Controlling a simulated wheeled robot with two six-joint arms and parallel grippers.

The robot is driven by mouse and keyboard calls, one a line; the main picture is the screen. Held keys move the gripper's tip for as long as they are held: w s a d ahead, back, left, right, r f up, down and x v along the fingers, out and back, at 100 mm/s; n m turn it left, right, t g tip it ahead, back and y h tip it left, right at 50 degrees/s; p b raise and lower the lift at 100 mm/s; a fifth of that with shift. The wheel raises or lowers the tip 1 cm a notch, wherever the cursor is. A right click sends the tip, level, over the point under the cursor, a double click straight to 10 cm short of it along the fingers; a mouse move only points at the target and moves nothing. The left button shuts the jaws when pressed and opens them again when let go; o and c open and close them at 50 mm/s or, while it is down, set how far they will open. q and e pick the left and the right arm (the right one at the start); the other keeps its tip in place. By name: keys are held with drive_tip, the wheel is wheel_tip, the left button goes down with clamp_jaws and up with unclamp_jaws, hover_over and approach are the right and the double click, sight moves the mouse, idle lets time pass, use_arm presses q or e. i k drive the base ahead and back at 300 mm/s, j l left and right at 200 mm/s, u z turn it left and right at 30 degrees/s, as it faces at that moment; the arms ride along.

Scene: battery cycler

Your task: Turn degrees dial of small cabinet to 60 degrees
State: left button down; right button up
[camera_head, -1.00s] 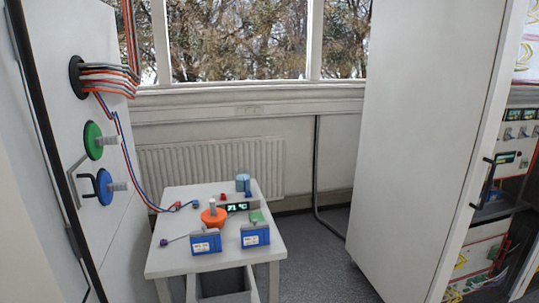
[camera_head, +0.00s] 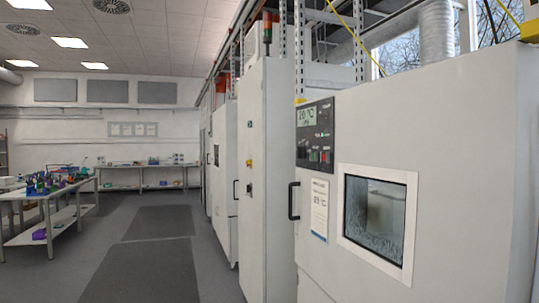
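A pale grey cabinet (camera_head: 470,140) with a window (camera_head: 375,215) in its front fills the right side. Its dark control panel (camera_head: 316,135) carries a display (camera_head: 307,116) that seems to read 20 °C, with small red, green and pale controls under it. I cannot make out a degrees dial among them. A taller narrow cabinet (camera_head: 266,170) stands just left of it. I cannot tell which cabinet is the small one. Neither of my grippers shows.
A door handle (camera_head: 293,201) juts out beside the window cabinet. A long table (camera_head: 50,192) with several small items stands at the left. Another bench (camera_head: 145,167) runs along the far wall. The grey floor (camera_head: 150,265) between is clear.

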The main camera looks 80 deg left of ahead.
sight(301, 150)
drive_tip(key=u, duration=2.25)
drive_tip(key=i+j+z, duration=0.15)
drive_tip(key=i, duration=0.3)
drive_tip(key=i+j+z, duration=0.15)
drive_tip(key=i, duration=0.25)
drive_tip(key=i+j+z, duration=0.15)
drive_tip(key=i, duration=0.25)
drive_tip(key=j, duration=0.1)
